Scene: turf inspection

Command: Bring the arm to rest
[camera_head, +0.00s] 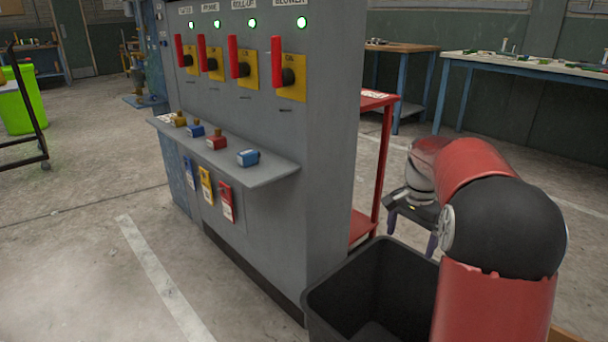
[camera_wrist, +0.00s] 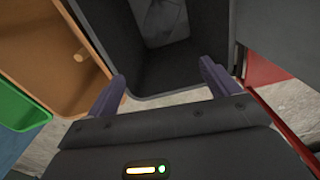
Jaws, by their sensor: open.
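My gripper (camera_head: 411,232) hangs at the end of my red and black arm, at the right of the head view, above and behind the black bin. Its two purple fingers stand apart with nothing between them. In the wrist view the open fingers (camera_wrist: 163,76) point toward the open black bin (camera_wrist: 112,58). The bin also shows in the head view (camera_head: 335,285), standing against the end of the grey cabinet (camera_head: 330,150). My arm covers the bin's right side.
A red stand (camera_head: 384,160) is close beside my gripper. The cabinet has red levers, green lights and a shelf (camera_head: 225,150) with several padlocks; tags hang below. An orange bin (camera_wrist: 50,45) and a green bin (camera_wrist: 18,108) lie left in the wrist view.

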